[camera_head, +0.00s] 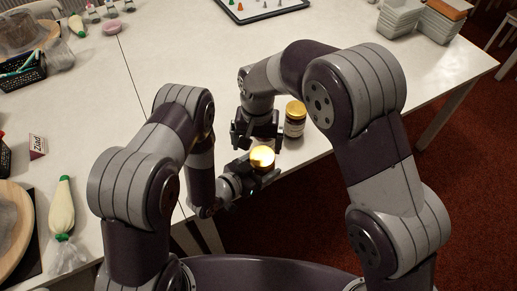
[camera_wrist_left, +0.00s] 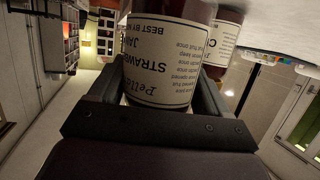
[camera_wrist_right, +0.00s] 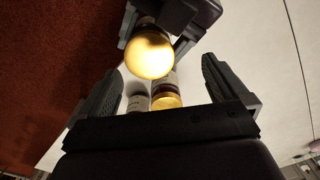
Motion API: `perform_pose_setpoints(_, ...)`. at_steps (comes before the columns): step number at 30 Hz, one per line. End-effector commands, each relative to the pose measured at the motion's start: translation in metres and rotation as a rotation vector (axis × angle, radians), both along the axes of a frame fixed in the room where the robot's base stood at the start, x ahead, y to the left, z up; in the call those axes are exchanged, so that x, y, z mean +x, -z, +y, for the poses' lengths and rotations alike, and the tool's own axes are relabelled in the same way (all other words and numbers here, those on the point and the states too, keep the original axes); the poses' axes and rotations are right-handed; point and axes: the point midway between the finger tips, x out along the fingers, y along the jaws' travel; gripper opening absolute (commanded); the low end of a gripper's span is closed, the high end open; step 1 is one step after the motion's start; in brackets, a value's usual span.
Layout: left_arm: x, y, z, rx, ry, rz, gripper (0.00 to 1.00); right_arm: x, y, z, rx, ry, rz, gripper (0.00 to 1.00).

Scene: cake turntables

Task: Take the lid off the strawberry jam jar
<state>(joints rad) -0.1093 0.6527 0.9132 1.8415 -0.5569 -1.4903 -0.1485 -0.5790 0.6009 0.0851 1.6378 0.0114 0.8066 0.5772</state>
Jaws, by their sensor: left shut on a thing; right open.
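The strawberry jam jar (camera_wrist_left: 160,65) fills the top middle of the left wrist view, its label upside down there. My left gripper (camera_head: 264,177) is shut on the jar's body near the table's front edge. The jar's shiny gold lid (camera_head: 262,158) is on top and faces up in the head view. The lid also shows as a bright disc (camera_wrist_right: 148,54) in the right wrist view. My right gripper (camera_head: 257,140) is open and empty just behind the held jar, apart from the lid. Its fingers spread wide in the right wrist view (camera_wrist_right: 162,82).
Another jar with a gold lid (camera_head: 295,116) stands on the table (camera_head: 190,50), right of my right gripper. A piping bag (camera_head: 61,208) and a small sign (camera_head: 38,146) are at left. Grey containers (camera_head: 400,18) and a tray (camera_head: 262,13) are at the back. The table middle is clear.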

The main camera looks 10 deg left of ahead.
Motion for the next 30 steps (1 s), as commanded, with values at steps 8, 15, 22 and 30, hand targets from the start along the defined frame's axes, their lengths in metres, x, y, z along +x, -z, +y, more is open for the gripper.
perform_pose_setpoints(8,0.001,-0.001,0.001,-0.002,-0.005,-0.003,0.0,0.001,-0.022,-0.006,-0.011,0.254,0.003,0.93)
perform_pose_setpoints(15,0.001,-0.001,0.002,-0.002,-0.007,-0.003,0.0,0.0,-0.03,-0.012,-0.025,0.576,0.008,0.93)
perform_pose_setpoints(22,0.001,-0.001,0.002,-0.002,-0.008,-0.003,0.0,-0.001,0.014,-0.013,-0.027,0.581,0.01,0.93)
perform_pose_setpoints(30,0.001,-0.002,0.002,-0.003,-0.008,-0.004,0.0,0.0,0.041,-0.013,-0.025,0.579,0.007,0.93)
